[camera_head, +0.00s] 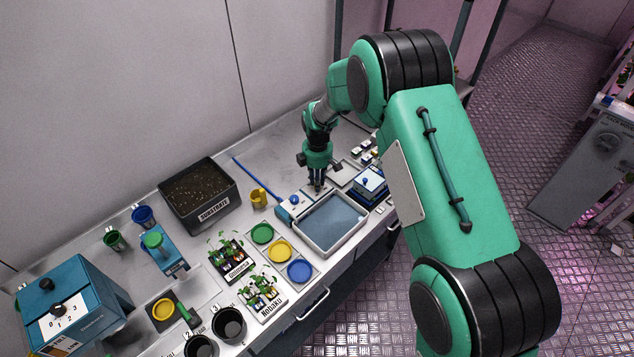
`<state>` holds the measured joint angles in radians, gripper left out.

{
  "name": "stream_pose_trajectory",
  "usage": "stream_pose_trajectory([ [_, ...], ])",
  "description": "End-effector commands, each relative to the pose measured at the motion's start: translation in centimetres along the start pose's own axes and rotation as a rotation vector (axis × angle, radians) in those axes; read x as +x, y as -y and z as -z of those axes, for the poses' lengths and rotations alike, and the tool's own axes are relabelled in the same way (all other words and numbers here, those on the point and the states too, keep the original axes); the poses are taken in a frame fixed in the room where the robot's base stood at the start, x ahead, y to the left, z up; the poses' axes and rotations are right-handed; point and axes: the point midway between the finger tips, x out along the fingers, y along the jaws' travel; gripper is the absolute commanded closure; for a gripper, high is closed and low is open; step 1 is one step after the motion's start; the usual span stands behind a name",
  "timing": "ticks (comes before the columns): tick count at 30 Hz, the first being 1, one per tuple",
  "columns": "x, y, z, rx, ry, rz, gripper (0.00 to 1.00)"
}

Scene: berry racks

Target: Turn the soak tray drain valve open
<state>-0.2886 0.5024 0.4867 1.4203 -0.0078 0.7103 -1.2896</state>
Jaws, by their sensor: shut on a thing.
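The soak tray (352,243) is a pale rectangular tray with grey-blue liquid in it, near the front edge of the bench. My gripper (317,188) points down at the tray's back edge. Its fingers are close together, shut on a small part there, which appears to be the drain valve. The fingers hide most of that part, so I cannot tell how far the handle is turned. A teal block with a blue knob (294,199) stands at the tray's left end, just left of my fingers.
A yellow mug (258,198) and a black substrate box (231,201) stand to the left. A blue box (371,181) is close on the right. Seedling trays and coloured discs (281,250) lie left of the soak tray. My arm blocks the bench's right end.

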Motion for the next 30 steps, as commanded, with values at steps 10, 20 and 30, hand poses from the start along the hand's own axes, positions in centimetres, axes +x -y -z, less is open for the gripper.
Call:
stream_pose_trajectory([
  [10,0.5,0.5,-0.4,0.002,0.005,0.011,0.63],
  [20,-0.1,0.1,-0.2,0.001,0.002,0.004,0.63],
  [30,-3.7,0.1,-0.1,0.001,0.002,0.002,0.63],
])
